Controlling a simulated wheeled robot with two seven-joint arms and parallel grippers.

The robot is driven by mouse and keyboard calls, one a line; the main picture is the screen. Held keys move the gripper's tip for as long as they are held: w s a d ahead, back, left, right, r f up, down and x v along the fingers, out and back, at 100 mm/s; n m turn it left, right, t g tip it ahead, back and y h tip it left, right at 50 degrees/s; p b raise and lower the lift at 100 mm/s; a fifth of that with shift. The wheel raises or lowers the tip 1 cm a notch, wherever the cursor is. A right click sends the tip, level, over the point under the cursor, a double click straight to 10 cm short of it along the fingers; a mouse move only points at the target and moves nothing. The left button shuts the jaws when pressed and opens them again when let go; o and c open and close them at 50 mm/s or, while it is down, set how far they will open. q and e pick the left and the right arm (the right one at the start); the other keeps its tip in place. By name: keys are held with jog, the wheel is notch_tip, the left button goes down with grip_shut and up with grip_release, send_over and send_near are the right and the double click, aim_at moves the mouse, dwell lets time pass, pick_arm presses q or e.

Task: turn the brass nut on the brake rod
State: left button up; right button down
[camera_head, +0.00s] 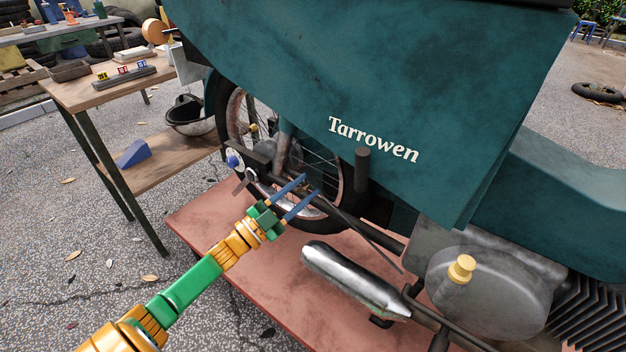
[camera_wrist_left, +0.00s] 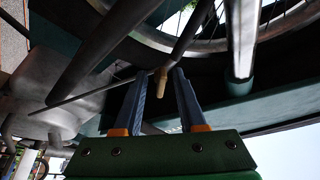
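The brass nut (camera_wrist_left: 162,84) shows in the left wrist view as a small tan piece at the end of the thin brake rod (camera_wrist_left: 95,94). In the head view the rod (camera_head: 362,236) slants down to the right from my fingertips, and I cannot make out the nut there. My left gripper (camera_head: 311,185) reaches in beside the rear wheel, its blue fingers apart. In the left wrist view the left gripper's fingertips (camera_wrist_left: 160,72) stand on either side of the nut, with a gap visible on both sides. My right gripper is in neither view.
The motorcycle with a green "Tarrowen" cover (camera_head: 400,80) stands on a reddish platform (camera_head: 230,225). A silver silencer (camera_head: 350,280) lies right of my arm. The wheel (camera_head: 240,115) and dark tubes are close to the fingers. A wooden bench (camera_head: 100,95) stands at left.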

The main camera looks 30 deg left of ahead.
aim_at(300, 192)
pick_arm(q)
jog(key=v, duration=0.3)
jog(key=shift+s, duration=0.1)
jog(key=shift+s+a+f, duration=0.1)
jog(key=shift+s+a, duration=0.05)
jog(key=shift+s, duration=0.15)
jog(key=s+y+p, duration=0.1)
jog(key=y+p, duration=0.1)
jog(key=r+g+y+p, duration=0.1)
jog(key=y+p, duration=0.1)
jog(key=s+n+g+y+p, duration=0.1)
jog(key=p, duration=0.2)
jog(key=shift+s+d+r+y, duration=0.3)
jog(key=shift+d+r+y, duration=0.05)
jog(key=shift+y, duration=0.05)
jog(key=w, duration=0.2)
jog(key=w+b, duration=0.1)
jog(key=w, duration=0.2)
jog(key=shift+w+d+f+b, duration=0.15)
jog(key=shift+w+f+b, duration=0.2)
jog(key=shift+w+r, duration=0.1)
jog(key=shift+w, duration=0.25)
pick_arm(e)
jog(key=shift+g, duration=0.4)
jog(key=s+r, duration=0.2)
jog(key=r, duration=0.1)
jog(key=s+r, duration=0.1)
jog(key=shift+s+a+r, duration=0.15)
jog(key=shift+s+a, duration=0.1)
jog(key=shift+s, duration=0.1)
